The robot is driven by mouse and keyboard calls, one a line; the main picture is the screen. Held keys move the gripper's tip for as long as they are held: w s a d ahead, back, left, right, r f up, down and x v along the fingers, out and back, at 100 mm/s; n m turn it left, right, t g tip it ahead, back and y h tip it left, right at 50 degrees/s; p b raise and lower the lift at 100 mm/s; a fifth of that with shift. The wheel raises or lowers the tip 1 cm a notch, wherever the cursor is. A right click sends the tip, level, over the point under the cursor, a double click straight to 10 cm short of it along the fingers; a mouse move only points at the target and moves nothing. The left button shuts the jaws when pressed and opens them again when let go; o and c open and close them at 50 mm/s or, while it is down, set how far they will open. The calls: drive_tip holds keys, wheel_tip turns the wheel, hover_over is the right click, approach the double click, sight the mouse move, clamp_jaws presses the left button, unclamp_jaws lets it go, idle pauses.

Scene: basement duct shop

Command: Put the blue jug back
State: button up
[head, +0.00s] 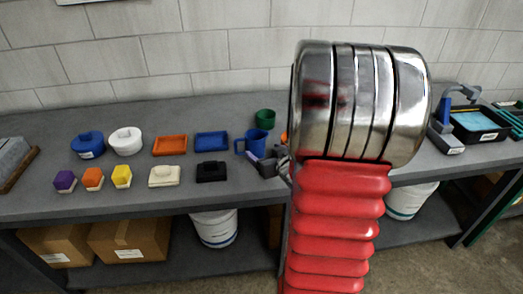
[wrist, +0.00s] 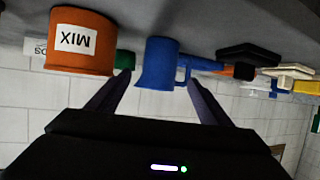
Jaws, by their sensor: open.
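The blue jug (head: 258,137) stands upright on the grey bench, just left of my arm in the head view, its handle to the left. In the upside-down wrist view the jug (wrist: 157,65) shows between my two dark fingers, with its handle to the right. My gripper (wrist: 158,82) is open, one finger on each side of the jug with visible gaps. In the head view my gripper (head: 264,163) is at the near side of the jug, partly hidden by my arm.
A green cup (head: 265,118) stands behind the jug. An orange pot marked MIX (wrist: 82,42) is close beside it, mostly hidden in the head view.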

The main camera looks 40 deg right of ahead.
drive_tip(key=shift+v, duration=0.95)
drive_tip(key=a+r+n+g, duration=0.1)
drive_tip(key=a+r+g, duration=0.1)
drive_tip(key=a+r, duration=0.35)
drive_tip(key=a+r+g, duration=0.2)
drive_tip(key=a, duration=0.6)
drive_tip(key=s+a+r+n+g+y, duration=0.1)
drive_tip(key=s+a+y, duration=0.1)
drive_tip(key=s+a, duration=0.5)
drive_tip(key=s+a+r+n+g+y, duration=0.2)
drive_tip(key=s+a, duration=0.5)
drive_tip(key=a, duration=0.6)
drive_tip(key=shift+s+y, duration=0.3)
